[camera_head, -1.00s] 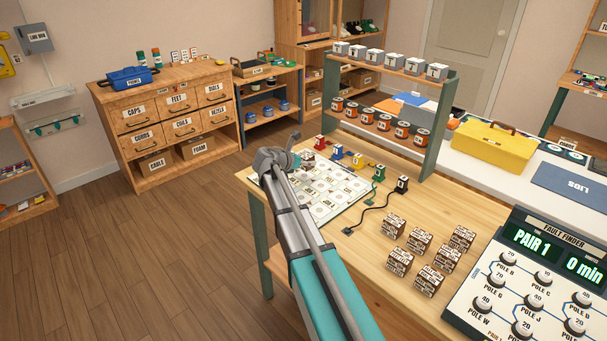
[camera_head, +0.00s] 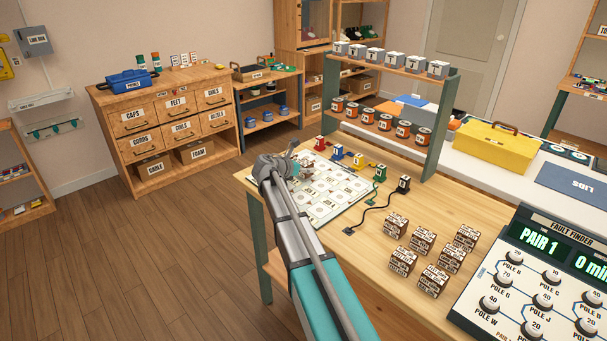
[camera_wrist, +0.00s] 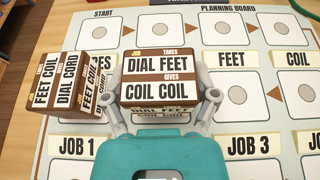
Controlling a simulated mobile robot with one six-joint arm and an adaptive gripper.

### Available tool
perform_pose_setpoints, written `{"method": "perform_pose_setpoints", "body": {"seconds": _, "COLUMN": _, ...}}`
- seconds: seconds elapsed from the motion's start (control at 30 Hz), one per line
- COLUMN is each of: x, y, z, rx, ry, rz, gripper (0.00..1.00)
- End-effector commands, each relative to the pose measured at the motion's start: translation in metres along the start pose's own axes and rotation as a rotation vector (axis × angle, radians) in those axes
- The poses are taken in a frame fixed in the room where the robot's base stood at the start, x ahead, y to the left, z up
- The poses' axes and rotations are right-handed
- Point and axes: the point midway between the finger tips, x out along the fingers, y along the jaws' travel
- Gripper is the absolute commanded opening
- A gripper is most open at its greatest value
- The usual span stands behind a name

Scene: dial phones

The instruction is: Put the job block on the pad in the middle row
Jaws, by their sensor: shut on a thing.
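My gripper (camera_wrist: 164,98) is shut on a brown and white job block (camera_wrist: 160,76), with one finger on each side of it. The block's face reads "takes dial feet, gives coil coil". Both are over the planning board (camera_wrist: 155,13), and the block hides what lies beneath it. A second brown block (camera_wrist: 75,82) is beside the left finger, tilted in the picture. To the right are pads under the labels "FEET" (camera_wrist: 238,98) and "COIL" (camera_wrist: 305,98). In the head view my gripper (camera_head: 284,168) is at the board's left end (camera_head: 345,205); the held block cannot be made out there.
Several brown blocks (camera_head: 422,240) stand on the table right of the board. A shelf rack (camera_head: 436,130) stands behind; the fault finder panel (camera_head: 545,262) is at right.

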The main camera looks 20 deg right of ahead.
Motion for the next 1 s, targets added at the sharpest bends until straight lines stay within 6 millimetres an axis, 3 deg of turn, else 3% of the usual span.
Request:
{"method": "perform_pose_setpoints", "body": {"seconds": 0.6, "x": 0.0032, "y": 0.0003, "z": -0.0087, "rx": 0.000, "ry": 0.000, "rz": 0.001, "gripper": 0.27}}
{"method": "perform_pose_setpoints", "body": {"seconds": 0.63, "x": 0.0029, "y": 0.0002, "z": -0.0080, "rx": 0.000, "ry": 0.000, "rz": 0.000, "gripper": 0.80}}
{"method": "perform_pose_setpoints", "body": {"seconds": 0.7, "x": 0.0027, "y": 0.0002, "z": -0.0075, "rx": 0.000, "ry": 0.000, "rz": 0.000, "gripper": 0.93}}
{"method": "perform_pose_setpoints", "body": {"seconds": 0.77, "x": 0.0027, "y": 0.0003, "z": -0.0075, "rx": 0.000, "ry": 0.000, "rz": 0.000, "gripper": 1.00}}
{"method": "perform_pose_setpoints", "body": {"seconds": 1.0, "x": 0.0027, "y": 0.0003, "z": -0.0075, "rx": 0.000, "ry": 0.000, "rz": 0.000, "gripper": 1.00}}
